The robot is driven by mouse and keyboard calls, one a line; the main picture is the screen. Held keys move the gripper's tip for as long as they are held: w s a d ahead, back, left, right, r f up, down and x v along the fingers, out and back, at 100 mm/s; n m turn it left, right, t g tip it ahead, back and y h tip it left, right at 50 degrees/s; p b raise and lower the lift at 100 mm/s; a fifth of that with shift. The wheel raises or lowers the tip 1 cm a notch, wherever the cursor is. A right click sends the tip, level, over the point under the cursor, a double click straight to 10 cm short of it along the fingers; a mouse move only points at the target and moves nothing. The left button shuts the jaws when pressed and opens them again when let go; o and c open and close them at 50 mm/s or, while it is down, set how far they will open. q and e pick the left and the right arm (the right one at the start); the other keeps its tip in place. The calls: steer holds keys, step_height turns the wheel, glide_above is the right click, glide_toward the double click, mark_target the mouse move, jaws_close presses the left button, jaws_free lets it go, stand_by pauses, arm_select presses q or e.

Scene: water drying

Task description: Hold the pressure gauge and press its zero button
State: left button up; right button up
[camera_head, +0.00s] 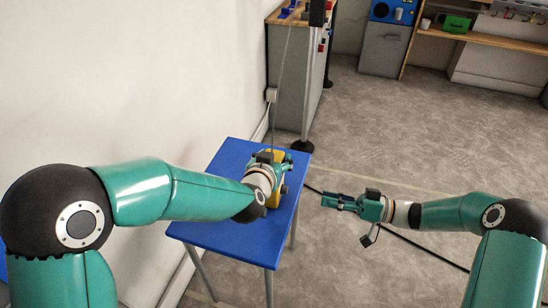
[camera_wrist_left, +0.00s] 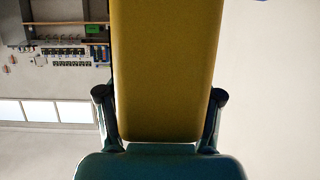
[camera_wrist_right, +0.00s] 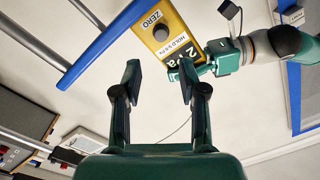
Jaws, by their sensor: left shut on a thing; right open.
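The pressure gauge (camera_head: 273,199) is a yellow block at the blue table, partly hidden by my left arm in the head view. My left gripper (camera_wrist_left: 160,97) is shut on the gauge, whose plain yellow side (camera_wrist_left: 165,55) fills the middle of the left wrist view. In the right wrist view the gauge's face (camera_wrist_right: 165,32) shows a ZERO label, a dark round button (camera_wrist_right: 160,33) and a display, partly cut off. My right gripper (camera_head: 327,200) is open and empty, right of the table. In its wrist view, the gauge lies beyond its fingertips (camera_wrist_right: 162,80), apart from them.
The blue table (camera_head: 225,228) stands against the white wall, its front part bare. A dark cable (camera_head: 425,247) runs along the floor. A grey cabinet (camera_head: 295,75) stands behind the table. The floor to the right is open, with shelves (camera_head: 480,40) at the back.

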jaws_close()
stand_by(1.2)
